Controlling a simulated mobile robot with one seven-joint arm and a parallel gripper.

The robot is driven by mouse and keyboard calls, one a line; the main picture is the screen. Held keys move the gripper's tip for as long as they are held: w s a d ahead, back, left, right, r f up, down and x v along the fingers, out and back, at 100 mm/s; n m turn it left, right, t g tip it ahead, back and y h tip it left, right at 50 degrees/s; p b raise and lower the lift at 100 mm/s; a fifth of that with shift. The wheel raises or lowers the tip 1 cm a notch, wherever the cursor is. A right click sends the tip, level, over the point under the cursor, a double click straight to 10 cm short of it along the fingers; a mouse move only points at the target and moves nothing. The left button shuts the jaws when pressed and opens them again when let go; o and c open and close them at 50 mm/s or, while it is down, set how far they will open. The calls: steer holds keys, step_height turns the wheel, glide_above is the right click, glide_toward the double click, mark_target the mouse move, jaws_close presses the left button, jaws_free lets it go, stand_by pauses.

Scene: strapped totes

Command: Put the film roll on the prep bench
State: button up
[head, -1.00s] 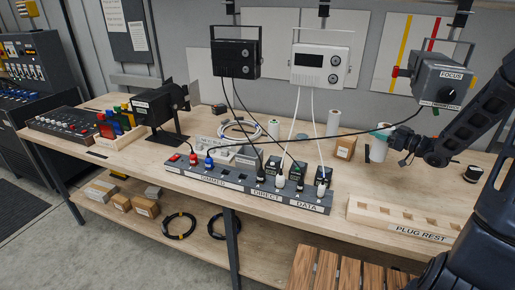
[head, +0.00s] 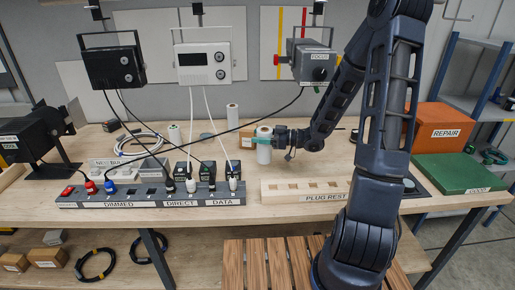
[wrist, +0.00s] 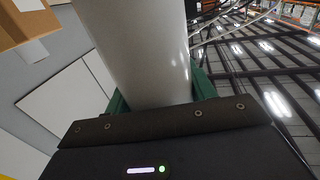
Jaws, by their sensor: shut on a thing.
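The film roll is a white upright cylinder (head: 264,152), seen near the middle of the head view above or on the long wooden bench (head: 220,219). My gripper (head: 266,134) reaches it from the right, with its green fingers around its upper part. In the wrist view the white roll (wrist: 140,45) fills the space between the green fingers (wrist: 160,95), and the gripper is shut on it. I cannot tell whether its lower end touches the bench top. No label in view reads prep bench.
The plug rest (head: 300,190) and power strip (head: 140,194) line the front edge. A slatted wooden surface (head: 265,268) is in front.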

mark_target(260, 147)
steer(key=shift+f, duration=2.75)
steer(key=o, duration=1.2)
